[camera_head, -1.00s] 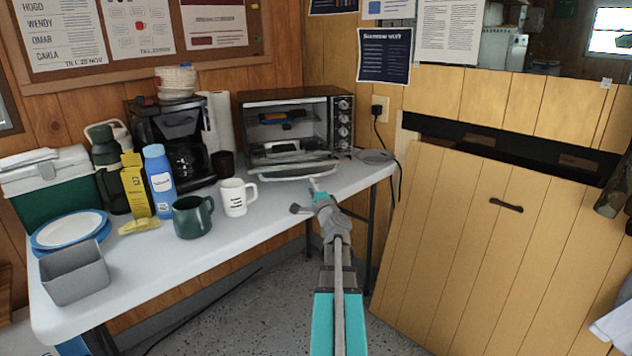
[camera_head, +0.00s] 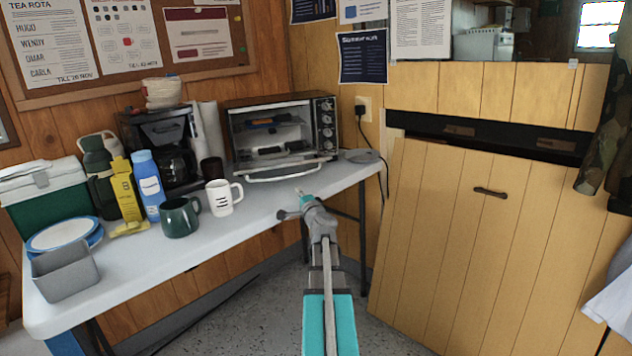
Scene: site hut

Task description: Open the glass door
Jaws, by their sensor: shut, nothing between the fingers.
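The toaster oven (camera_head: 236,104) stands at the back right of the white table, facing forward with its knobs on the right. Its glass door (camera_head: 284,171) is folded down at the front, with its handle bar along the near edge. The oven's inside shows, with a rack and something dark blue on it. My gripper (camera_head: 301,195) is shut and empty. In the picture it is just below the door's near edge, with a small gap between them; the exact depth is hard to tell.
The white table (camera_head: 130,256) also bears a white mug (camera_head: 219,199), a green mug (camera_head: 178,219), a coffee maker (camera_head: 160,140), a blue bottle (camera_head: 148,185) and a grey bin (camera_head: 66,272). A wooden panel (camera_head: 440,240) stands to the right. Bare floor shows between.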

